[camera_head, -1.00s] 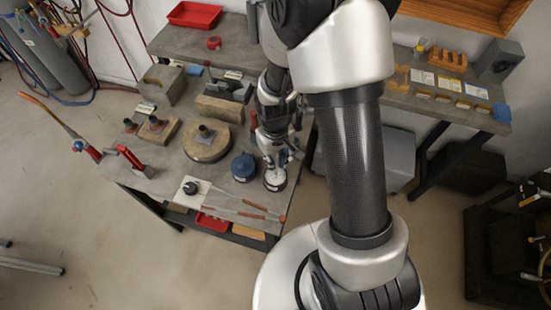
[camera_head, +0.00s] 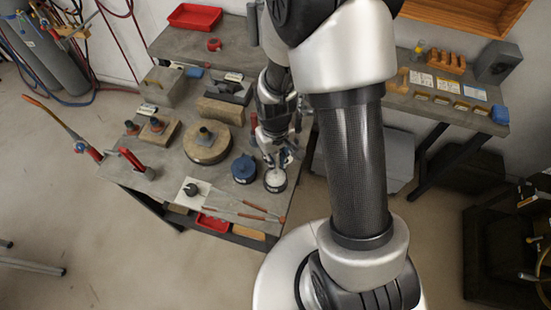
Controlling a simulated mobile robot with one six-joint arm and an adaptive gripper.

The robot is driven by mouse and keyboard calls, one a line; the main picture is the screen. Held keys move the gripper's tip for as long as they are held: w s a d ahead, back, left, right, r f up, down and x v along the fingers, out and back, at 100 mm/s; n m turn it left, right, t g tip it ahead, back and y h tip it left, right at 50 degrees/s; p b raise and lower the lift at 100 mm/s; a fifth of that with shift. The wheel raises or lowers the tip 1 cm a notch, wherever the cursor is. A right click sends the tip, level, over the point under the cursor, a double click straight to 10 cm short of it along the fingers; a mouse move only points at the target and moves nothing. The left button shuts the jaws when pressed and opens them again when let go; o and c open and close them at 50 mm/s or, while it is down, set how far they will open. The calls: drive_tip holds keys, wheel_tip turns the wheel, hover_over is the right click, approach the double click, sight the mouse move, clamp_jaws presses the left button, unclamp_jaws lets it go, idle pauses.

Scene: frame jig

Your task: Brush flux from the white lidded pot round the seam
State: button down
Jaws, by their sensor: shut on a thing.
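The white pot (camera_head: 275,183) stands near the front right of the workbench, with a pale top and a dark lower side. My gripper (camera_head: 281,161) is just above and behind it, pointing down. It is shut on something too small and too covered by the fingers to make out. I cannot tell whether the pot's lid is on. A round tan disc (camera_head: 207,153) with a dark post in its middle lies to the left. The seam cannot be made out, and no brush can be told for sure.
A blue pot (camera_head: 244,169) stands close left of the white pot. Long thin tools with red handles (camera_head: 255,208) lie along the front edge. A white plate with a dark knob (camera_head: 191,190), several blocks and a red clamp (camera_head: 132,159) crowd the left side of the bench.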

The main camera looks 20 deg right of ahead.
drive_tip(key=shift+r+p, duration=1.8)
drive_tip(key=shift+r, duration=0.95)
drive_tip(key=shift+f, duration=0.1)
